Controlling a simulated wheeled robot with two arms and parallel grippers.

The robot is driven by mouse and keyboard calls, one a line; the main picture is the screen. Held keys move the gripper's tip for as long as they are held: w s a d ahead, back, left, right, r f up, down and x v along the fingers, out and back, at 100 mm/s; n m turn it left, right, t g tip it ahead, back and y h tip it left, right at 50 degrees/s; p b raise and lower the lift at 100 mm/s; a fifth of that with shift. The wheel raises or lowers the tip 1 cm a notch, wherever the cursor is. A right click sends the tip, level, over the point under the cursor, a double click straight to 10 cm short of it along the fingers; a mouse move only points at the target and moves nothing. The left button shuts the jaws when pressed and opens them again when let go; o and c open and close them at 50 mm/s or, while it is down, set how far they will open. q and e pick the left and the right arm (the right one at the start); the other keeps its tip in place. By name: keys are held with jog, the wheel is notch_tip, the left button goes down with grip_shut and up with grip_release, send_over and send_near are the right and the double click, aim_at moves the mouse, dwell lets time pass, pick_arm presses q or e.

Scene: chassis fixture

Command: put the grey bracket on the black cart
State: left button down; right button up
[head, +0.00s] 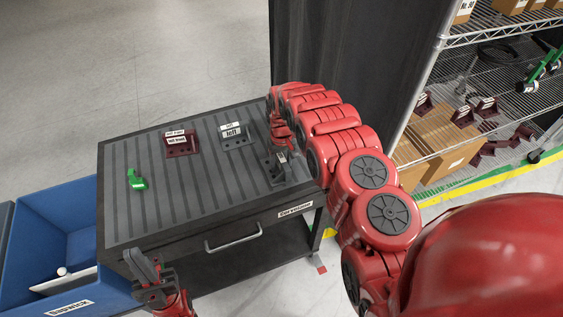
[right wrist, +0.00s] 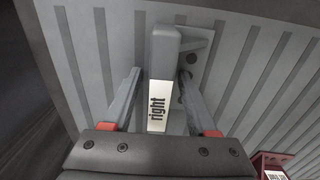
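The black cart (head: 120,205) has a grey ribbed top. A grey bracket with a white label (head: 236,134) stands on the cart's back right. A second grey bracket (head: 273,168) is at the cart's right edge, partly hidden by my right gripper (head: 288,165). In the right wrist view this bracket (right wrist: 165,50) carries a label reading "right". It stands between the two spread fingers of my right gripper (right wrist: 160,98), with a gap showing on the left side. My left gripper (head: 150,275) is in front of the cart's front left corner, away from the brackets; its finger gap is unclear.
A dark red bracket (head: 180,145) and a green object (head: 137,180) are on the cart top. A blue bin (head: 62,225) stands to the left. A wire shelf (head: 490,85) with boxes and dark red brackets is at the right. The middle of the cart top is clear.

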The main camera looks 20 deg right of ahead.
aim_at(281, 157)
jog(key=shift+r, duration=0.1)
jog(key=shift+r, duration=0.65)
notch_tip(281, 157, up, 5)
jog(key=shift+w+f+b, duration=0.1)
jog(key=shift+f+b, duration=0.1)
jog(key=shift+b, duration=1)
notch_tip(281, 157, up, 6)
jog(key=p, duration=0.6)
jog(key=shift+r, duration=0.25)
jog(key=shift+f, duration=0.15)
